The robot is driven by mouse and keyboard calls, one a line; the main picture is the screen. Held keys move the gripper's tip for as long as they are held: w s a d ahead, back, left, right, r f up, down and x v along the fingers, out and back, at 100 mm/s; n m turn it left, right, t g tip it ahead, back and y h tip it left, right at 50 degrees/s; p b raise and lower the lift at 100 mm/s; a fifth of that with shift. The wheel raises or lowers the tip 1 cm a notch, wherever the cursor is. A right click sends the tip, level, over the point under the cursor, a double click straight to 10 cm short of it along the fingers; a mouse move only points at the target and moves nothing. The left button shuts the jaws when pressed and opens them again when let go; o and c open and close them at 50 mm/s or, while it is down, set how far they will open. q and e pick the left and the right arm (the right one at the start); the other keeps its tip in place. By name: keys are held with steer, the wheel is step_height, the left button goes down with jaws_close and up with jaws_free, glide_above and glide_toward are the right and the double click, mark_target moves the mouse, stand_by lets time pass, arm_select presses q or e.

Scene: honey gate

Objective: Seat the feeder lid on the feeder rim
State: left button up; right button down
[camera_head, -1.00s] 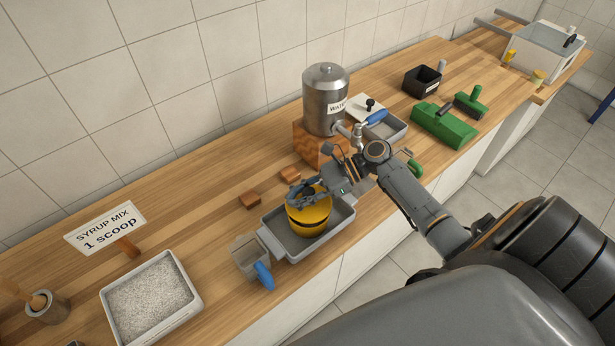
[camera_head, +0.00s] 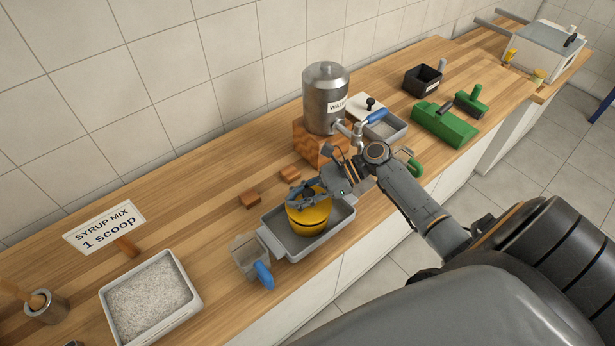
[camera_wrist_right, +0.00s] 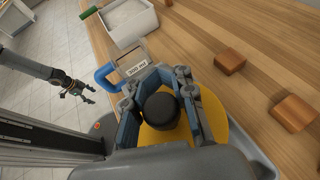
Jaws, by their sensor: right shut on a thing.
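The yellow feeder lid (camera_head: 320,213) is over the yellow feeder (camera_head: 310,232), which stands in a grey tray. A dark band shows between lid and feeder; I cannot tell whether they touch. My right gripper (camera_head: 306,198) is shut on the lid's black knob. In the right wrist view its fingers (camera_wrist_right: 163,108) close around the round black knob (camera_wrist_right: 161,111), with the yellow lid (camera_wrist_right: 212,118) below. The lid hides the feeder rim there. My left gripper (camera_wrist_right: 82,93) shows small in the right wrist view, fingers apart and empty, away from the counter.
The grey tray (camera_head: 343,220) surrounds the feeder. A scoop with a blue handle (camera_head: 263,275) lies at its left. Wooden blocks (camera_head: 250,200) and the steel water urn (camera_head: 325,98) stand behind. A tray of white granules (camera_head: 190,309) is at front left.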

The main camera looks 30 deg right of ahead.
steer(key=shift+f, duration=0.6)
stand_by(1.1)
steer(key=shift+f, duration=0.5)
stand_by(0.9)
steer(key=shift+s+p, duration=0.1)
steer(key=shift+p, duration=0.2)
steer(key=shift+f, duration=0.1)
stand_by(0.4)
steer(key=c, duration=1.3)
jaws_free()
